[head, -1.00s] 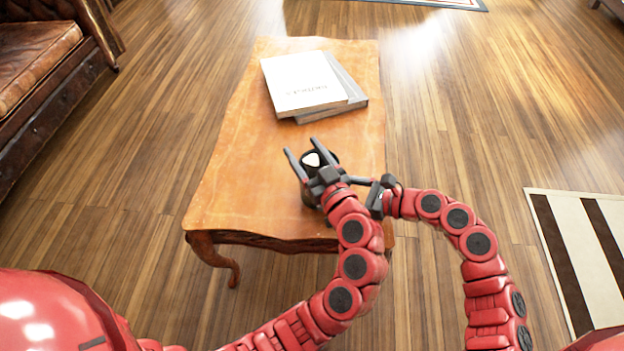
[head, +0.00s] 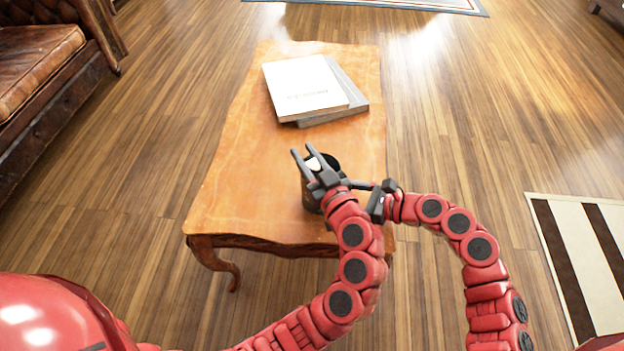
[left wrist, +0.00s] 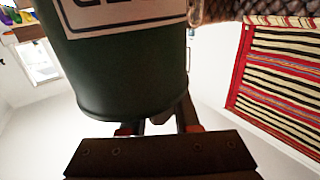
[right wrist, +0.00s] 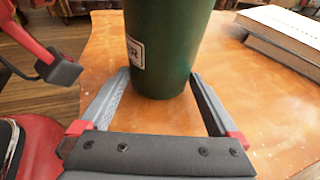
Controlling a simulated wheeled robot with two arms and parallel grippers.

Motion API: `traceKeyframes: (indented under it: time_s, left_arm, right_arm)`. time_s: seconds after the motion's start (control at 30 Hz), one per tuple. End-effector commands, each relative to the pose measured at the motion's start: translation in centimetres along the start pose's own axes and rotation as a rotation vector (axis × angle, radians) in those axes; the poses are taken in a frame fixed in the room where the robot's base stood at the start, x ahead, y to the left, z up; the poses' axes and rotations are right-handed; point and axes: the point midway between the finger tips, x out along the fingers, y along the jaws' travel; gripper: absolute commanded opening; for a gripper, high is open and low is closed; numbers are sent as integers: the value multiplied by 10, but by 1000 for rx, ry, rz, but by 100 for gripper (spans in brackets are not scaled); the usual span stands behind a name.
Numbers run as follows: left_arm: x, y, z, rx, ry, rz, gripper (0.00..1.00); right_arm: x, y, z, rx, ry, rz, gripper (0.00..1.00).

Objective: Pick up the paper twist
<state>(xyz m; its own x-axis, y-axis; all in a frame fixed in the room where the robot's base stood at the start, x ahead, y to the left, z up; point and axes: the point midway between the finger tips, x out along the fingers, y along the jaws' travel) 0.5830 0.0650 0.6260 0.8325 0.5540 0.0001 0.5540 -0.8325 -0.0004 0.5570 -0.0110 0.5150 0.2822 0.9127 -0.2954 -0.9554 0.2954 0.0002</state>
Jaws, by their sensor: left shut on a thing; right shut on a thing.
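The paper twist (head: 313,163) is a small white shape at the mouth of a dark green canister (head: 309,196). The canister stands upright on the wooden table (head: 240,180), near its front right. My left gripper (head: 303,149) reaches over the mouth, shut on the paper twist. The twist is hidden in the left wrist view, where the canister (left wrist: 125,75) fills the upper middle. My right gripper (head: 360,184) comes from the right, shut on the canister low down. In the right wrist view the canister (right wrist: 168,40) stands between its fingers.
Two stacked books (head: 305,88) lie at the far end of the table. The table's left half is bare. A brown leather sofa (head: 35,60) stands at the left. A striped rug (head: 575,240) lies on the floor at the right.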

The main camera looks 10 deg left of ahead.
Motion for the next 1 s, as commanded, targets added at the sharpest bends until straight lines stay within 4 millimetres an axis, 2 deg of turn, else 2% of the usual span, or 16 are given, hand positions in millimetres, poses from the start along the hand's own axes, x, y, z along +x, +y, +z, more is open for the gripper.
traceKeyframes:
  time_s: [0.17,0.27,0.37,0.7,0.8,1.0]
  left_arm:
    - [0,0,-5,-2,0,0,0]
    - [0,0,-18,-4,1,-2,0]
    - [0,0,-40,-6,1,0,0]
    - [0,0,-137,-7,3,1,0]
    - [0,0,-157,-7,2,0,0]
    - [0,0,-178,-3,-1,0,0]
  right_arm:
    - [0,0,0,0,0,0,66]
    - [0,0,0,0,0,0,66]
    - [0,0,0,0,0,0,66]
    - [0,0,0,0,0,0,65]
    - [0,0,0,0,0,0,65]
    - [0,0,0,0,0,0,65]
